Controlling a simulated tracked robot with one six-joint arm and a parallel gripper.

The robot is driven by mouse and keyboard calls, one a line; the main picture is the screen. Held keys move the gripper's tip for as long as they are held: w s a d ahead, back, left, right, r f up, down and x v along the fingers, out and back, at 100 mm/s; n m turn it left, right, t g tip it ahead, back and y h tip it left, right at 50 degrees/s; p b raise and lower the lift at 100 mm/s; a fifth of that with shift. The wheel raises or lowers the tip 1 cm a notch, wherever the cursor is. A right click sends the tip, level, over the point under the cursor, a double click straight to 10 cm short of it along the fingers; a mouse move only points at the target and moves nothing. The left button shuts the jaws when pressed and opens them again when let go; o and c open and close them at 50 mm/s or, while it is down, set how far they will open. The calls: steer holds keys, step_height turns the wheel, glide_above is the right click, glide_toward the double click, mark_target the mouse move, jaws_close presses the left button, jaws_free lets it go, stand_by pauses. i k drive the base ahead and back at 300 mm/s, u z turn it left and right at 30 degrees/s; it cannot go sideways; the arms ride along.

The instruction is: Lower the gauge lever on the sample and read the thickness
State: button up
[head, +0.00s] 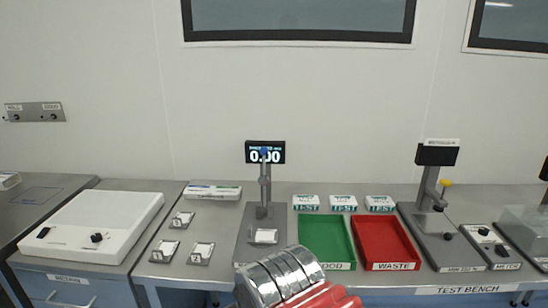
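A gauge stand (246,240) with a grey base and upright post stands on the bench at the centre. Its black display (250,146) reads 0.00; the small line above the digits is too small to read. A blue knob (264,152), which looks like the lever's end, is raised in front of the display. A small pale sample (264,236) sits on the base below the post. A silver and red part of my arm rises from the bottom edge, just in front of the stand. My gripper cannot be made out.
Small holders (201,253) with pale pieces lie left of the stand. A green tray (338,266) and red WASTE tray (392,266) lie right of it, with small boxes (342,202) behind. A second instrument (435,238) with a yellow knob stands further right. A white machine (105,215) is at left.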

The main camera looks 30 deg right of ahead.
mark_target(263, 180)
steer(key=u, duration=0.05)
steer(key=i, duration=1)
steer(key=z, duration=0.05)
